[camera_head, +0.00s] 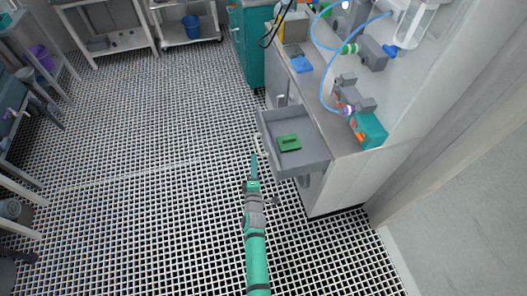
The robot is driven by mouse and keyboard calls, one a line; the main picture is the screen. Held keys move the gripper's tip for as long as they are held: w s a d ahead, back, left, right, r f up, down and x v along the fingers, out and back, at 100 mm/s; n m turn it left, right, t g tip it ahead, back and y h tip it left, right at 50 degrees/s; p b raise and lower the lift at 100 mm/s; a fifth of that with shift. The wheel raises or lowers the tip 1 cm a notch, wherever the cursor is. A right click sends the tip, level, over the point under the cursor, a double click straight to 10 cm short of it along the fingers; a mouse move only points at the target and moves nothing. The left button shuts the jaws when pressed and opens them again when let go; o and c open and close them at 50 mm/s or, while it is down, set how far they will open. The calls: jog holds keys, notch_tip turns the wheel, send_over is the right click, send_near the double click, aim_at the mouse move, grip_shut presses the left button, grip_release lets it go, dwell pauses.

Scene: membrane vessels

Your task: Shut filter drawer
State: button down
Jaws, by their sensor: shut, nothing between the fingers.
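The filter drawer (306,161) is a grey open-topped tray that sticks out from the grey cabinet under the counter, on the right of centre. A green block (288,142) lies inside it. My gripper (253,157), at the end of my green arm, is shut and empty. In the picture it is just left of the drawer's front panel. I cannot tell whether it touches the panel.
The counter (335,125) above the drawer carries grey fittings, blue tubing (322,87) and a teal box (369,130). A teal cabinet (251,50) stands behind. Shelves (105,48) line the back and left. The grid floor (150,180) left of my arm is clear.

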jog(key=w+d, duration=0.3)
jog(key=w, duration=0.2)
jog(key=shift+d, duration=0.4)
jog(key=shift+w, duration=0.15)
dwell(0.5)
